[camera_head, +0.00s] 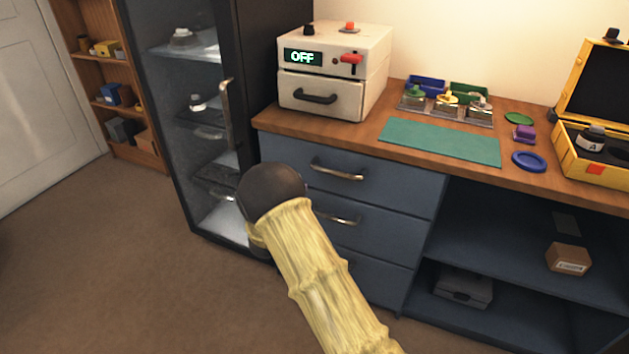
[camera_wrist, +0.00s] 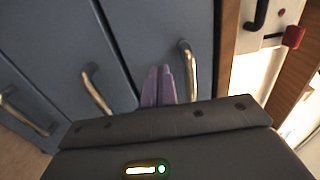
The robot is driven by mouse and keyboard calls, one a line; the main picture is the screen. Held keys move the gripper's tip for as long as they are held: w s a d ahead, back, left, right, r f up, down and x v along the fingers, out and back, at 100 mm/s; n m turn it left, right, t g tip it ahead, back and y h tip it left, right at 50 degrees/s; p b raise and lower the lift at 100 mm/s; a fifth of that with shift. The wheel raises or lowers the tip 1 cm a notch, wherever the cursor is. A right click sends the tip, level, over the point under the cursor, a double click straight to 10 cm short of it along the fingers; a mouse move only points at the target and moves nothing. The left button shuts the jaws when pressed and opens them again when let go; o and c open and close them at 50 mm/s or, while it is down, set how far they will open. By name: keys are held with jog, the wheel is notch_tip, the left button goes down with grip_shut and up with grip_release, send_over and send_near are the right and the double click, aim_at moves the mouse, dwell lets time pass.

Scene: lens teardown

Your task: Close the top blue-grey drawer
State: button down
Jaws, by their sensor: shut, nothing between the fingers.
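The top blue-grey drawer (camera_head: 395,190) is directly under the wooden counter and has a curved metal handle (camera_head: 337,170). Its front looks flush or nearly flush with the drawers below; I cannot tell whether a small gap remains. In the wrist view the top drawer front (camera_wrist: 165,32) and its handle (camera_wrist: 188,70) show sideways. My gripper (camera_wrist: 158,84) has its purple fingers shut and empty, pointing at the drawer fronts just beside the top handle. I cannot tell if the fingertips touch. In the head view my arm hides the fingers.
Two lower drawers (camera_head: 375,235) are below, with open shelves (camera_head: 500,245) to the right. A dark glass-door cabinet (camera_head: 185,110) stands close on the left. A white device (camera_head: 335,75) reading OFF, a green mat (camera_head: 440,142) and a yellow case (camera_head: 590,165) are on the counter.

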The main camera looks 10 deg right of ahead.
jog(key=v, duration=0.6)
jog(key=shift+s+d+p, duration=0.15)
jog(key=shift+d+p, duration=0.15)
jog(key=s+d+r+n+g+y, duration=0.2)
jog(key=s+d+n+g+y, duration=0.15)
jog(key=s+n, duration=0.55)
jog(key=s+d+r+n+g+y, duration=0.1)
jog(key=s+d+n+g+y, duration=0.15)
jog(key=s+n+g, duration=0.55)
jog(key=s+d+r+n+g+y, duration=0.15)
jog(key=s+n+y, duration=0.25)
jog(key=s+n, duration=0.55)
notch_tip(320, 180, up, 31)
jog(key=s+d+m+p, duration=0.1)
jog(key=s+m+p, duration=0.1)
jog(key=p, duration=2.8)
jog(key=shift+s+t+p, duration=0.3)
jog(key=shift+s+p, duration=0.05)
jog(key=shift+s, duration=0.1)
